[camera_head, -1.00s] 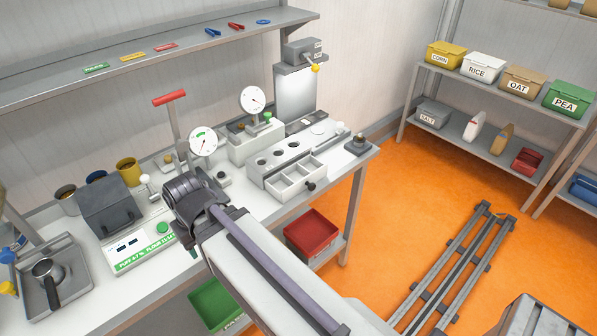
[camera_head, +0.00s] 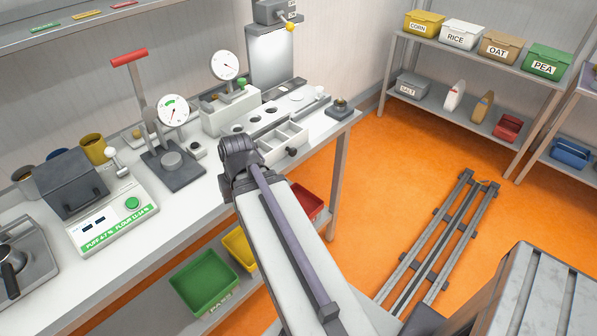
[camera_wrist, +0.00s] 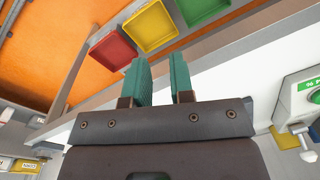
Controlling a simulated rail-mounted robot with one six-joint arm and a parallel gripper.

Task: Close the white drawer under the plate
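The white drawer (camera_head: 284,144) sticks out of the front of the pale block under the plate (camera_head: 252,124) with round holes. Its open compartments show, and a dark knob (camera_head: 292,152) is on its front. The end of my arm is left of the drawer in the head view, apart from it, and hides part of the bench there. My gripper (camera_wrist: 160,75) shows in the wrist view with two green fingers apart and nothing between them. The drawer is not visible in the wrist view.
A dial press (camera_head: 175,155) and a scale (camera_head: 115,215) stand left on the bench. Red (camera_head: 307,198), yellow (camera_head: 240,248) and green (camera_head: 205,282) bins sit on the lower shelf. The orange floor right of the bench is open around the rails (camera_head: 440,240).

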